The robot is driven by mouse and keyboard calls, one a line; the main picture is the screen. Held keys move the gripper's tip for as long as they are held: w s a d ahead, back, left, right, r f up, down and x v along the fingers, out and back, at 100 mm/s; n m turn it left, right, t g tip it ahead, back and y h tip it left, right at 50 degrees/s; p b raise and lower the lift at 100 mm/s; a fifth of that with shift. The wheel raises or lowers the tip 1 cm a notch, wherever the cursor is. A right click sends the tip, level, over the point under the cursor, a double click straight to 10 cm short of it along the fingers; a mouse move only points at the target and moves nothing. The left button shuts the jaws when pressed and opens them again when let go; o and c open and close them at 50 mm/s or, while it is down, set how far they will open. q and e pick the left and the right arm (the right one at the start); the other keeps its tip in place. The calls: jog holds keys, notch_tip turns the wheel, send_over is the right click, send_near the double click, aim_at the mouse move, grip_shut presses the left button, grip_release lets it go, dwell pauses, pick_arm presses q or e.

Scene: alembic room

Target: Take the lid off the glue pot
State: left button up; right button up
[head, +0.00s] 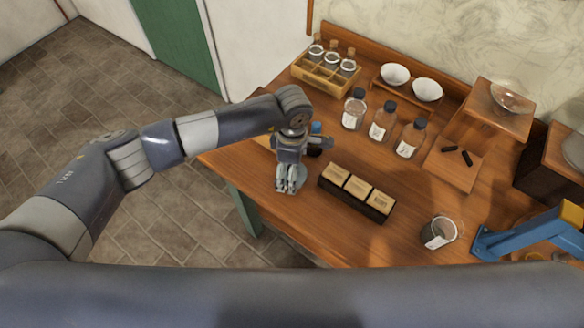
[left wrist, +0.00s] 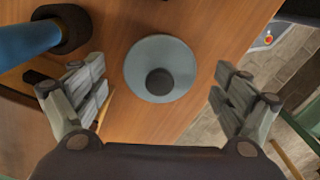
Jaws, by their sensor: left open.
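The glue pot's round grey-blue lid (left wrist: 181,60) with a dark knob (left wrist: 160,82) shows from above in the left wrist view. The pot body below it is hidden. In the head view a grey rim (head: 300,184) shows beside my left gripper, mostly covered by it. My left gripper (head: 289,188) points down above the lid near the table's left edge. Its fingers also show in the left wrist view (left wrist: 160,96), spread wide on either side of the lid, apart from it and empty. My right gripper is not in view.
A blue and dark cylinder (left wrist: 28,42) stands close by the left finger. A dark rack with several tan blocks (head: 356,188) is right of the gripper. Several bottles (head: 382,124) stand behind; a glass beaker (head: 439,233) is at the front right. Bare tabletop (head: 330,225) lies in front.

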pick_arm(q)
jog(key=shift+f, duration=0.1)
jog(key=c, duration=1)
jog(key=shift+s+a, duration=0.15)
jog(key=shift+s, duration=0.2)
jog(key=c, duration=0.9)
jog(key=shift+c, duration=0.3)
